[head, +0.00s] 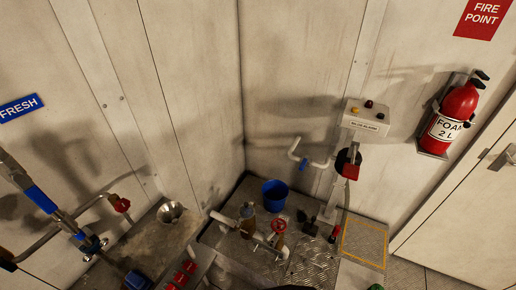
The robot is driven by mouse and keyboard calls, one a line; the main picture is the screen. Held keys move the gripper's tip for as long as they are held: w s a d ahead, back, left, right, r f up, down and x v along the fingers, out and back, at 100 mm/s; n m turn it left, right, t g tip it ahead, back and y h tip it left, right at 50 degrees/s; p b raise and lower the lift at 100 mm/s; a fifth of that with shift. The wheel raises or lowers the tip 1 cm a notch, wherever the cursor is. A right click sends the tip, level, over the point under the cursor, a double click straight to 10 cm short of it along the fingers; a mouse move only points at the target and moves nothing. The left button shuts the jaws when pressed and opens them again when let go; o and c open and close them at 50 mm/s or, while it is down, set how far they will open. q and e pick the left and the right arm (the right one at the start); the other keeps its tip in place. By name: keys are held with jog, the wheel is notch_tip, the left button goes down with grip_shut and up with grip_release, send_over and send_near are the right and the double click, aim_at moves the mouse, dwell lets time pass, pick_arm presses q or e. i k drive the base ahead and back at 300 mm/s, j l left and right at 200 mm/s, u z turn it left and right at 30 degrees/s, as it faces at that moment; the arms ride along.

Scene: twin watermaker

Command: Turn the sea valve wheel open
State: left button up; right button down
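A red handwheel (279,226), which looks like the sea valve wheel, sits on a white pipe (240,223) low in the corner of the room. Its rim and top face show. I cannot tell from its look whether the valve is open or shut. A brass-coloured fitting (247,212) stands on the same pipe, left of the wheel. I make out neither of my grippers in the head view, and nothing is seen touching the wheel.
A blue bucket (275,194) stands behind the wheel. A bilge alarm box (366,118) and a fire extinguisher (457,112) are on the right wall. A funnel (172,211) sits on the left bench. A blue-banded pipe (40,199) and another red handle (120,204) are at left.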

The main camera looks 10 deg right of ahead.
aim_at(278, 225)
jog(key=i+l+z, duration=0.1)
jog(key=l+z, duration=0.35)
jog(key=i+l+z, duration=0.15)
jog(key=l+z, duration=0.3)
jog(key=j, duration=0.1)
